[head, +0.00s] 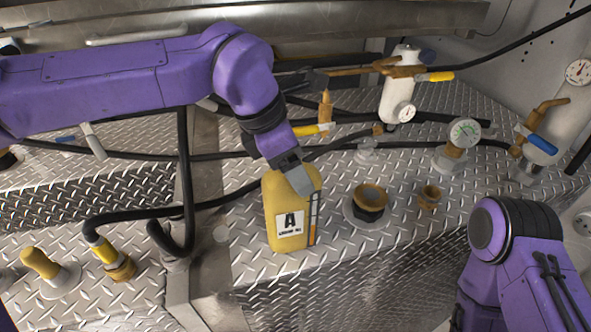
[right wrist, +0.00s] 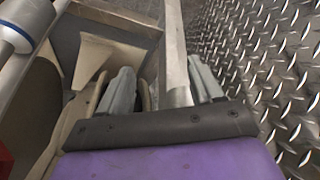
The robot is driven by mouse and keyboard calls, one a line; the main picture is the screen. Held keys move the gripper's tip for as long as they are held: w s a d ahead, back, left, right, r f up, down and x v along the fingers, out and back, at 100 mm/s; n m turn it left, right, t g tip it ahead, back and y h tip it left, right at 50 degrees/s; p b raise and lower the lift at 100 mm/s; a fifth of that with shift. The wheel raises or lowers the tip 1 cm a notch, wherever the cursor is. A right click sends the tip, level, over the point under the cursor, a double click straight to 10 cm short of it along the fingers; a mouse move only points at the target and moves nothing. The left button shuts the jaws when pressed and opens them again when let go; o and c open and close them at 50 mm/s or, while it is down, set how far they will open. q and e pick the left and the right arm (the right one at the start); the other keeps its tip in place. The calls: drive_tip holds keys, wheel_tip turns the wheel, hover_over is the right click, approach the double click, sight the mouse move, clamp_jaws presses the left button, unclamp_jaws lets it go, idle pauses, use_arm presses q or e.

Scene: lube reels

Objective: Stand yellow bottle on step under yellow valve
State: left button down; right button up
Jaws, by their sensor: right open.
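The yellow bottle (head: 283,215), with a white label marked A, is upright with a slight lean on or just above the diamond-plate step (head: 375,235). My left gripper (head: 299,180) comes down over its top from behind and appears shut on it; the fingers hide the neck and cap. A yellow valve handle (head: 312,130) sits on a brass fitting behind the bottle. Another yellow handle (head: 440,76) is on the white cylinder further right. My right gripper (right wrist: 165,88) is open and empty in the right wrist view; its fingers are out of the head view.
A brass-ringed port (head: 370,196) and a small brass fitting (head: 430,197) stand right of the bottle. Black hoses (head: 225,200) run left and behind it. A gauge (head: 465,133) and a blue-handled valve (head: 541,142) are at the right. Bare plate lies at the front right.

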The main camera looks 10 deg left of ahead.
use_arm(q)
drive_tip(key=shift+f, duration=0.6)
drive_tip(key=shift+f, duration=0.2)
drive_tip(key=shift+c, duration=0.6)
unclamp_jaws()
